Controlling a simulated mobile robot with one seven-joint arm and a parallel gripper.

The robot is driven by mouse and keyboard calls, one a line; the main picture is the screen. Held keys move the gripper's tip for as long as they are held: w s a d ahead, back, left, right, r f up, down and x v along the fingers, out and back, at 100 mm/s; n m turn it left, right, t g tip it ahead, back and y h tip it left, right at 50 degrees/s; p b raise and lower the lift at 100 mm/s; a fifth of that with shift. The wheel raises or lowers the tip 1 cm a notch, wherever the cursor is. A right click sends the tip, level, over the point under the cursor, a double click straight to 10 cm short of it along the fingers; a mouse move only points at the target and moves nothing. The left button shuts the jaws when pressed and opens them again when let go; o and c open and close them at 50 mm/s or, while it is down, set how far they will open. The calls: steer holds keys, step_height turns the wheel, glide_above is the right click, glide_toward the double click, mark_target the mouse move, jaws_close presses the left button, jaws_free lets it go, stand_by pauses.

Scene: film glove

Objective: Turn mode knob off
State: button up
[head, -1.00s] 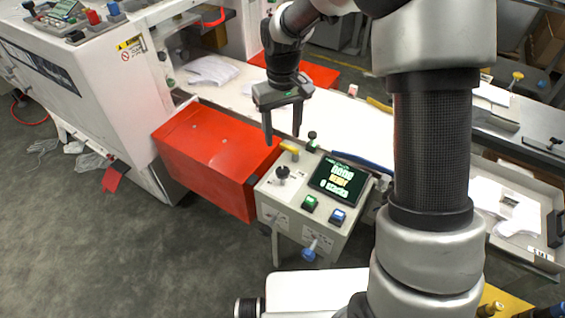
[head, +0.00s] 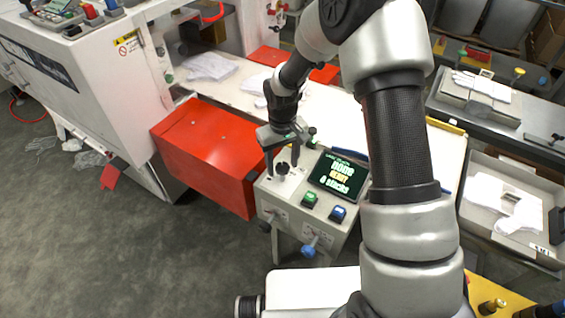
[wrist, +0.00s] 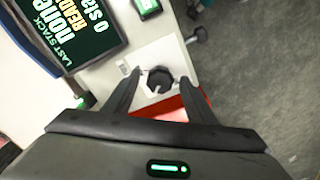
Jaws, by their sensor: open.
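The mode knob is a black round knob (head: 282,169) on the upper left of the grey control box (head: 290,214). In the wrist view the knob (wrist: 160,79) lies between and just beyond my fingertips. My gripper (head: 282,167) is open, pointing down over the knob, with one finger on each side. In the wrist view my gripper (wrist: 156,82) shows its two dark fingers spread apart. I cannot tell whether either finger touches the knob.
The box carries a screen (head: 339,175), a green button (head: 309,199) and a blue button (head: 338,213). A blue-ended lever (head: 309,249) hangs at its front. A red box (head: 205,150) stands close on the left. A white machine (head: 95,85) is farther left.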

steer(key=c, duration=1)
steer(key=shift+c, duration=0.2)
steer(key=n, duration=0.6)
steer(key=n+p, duration=0.1)
steer(key=n, duration=0.4)
steer(key=shift+n, duration=0.4)
steer(key=shift+p, duration=0.3)
steer(key=o, duration=1)
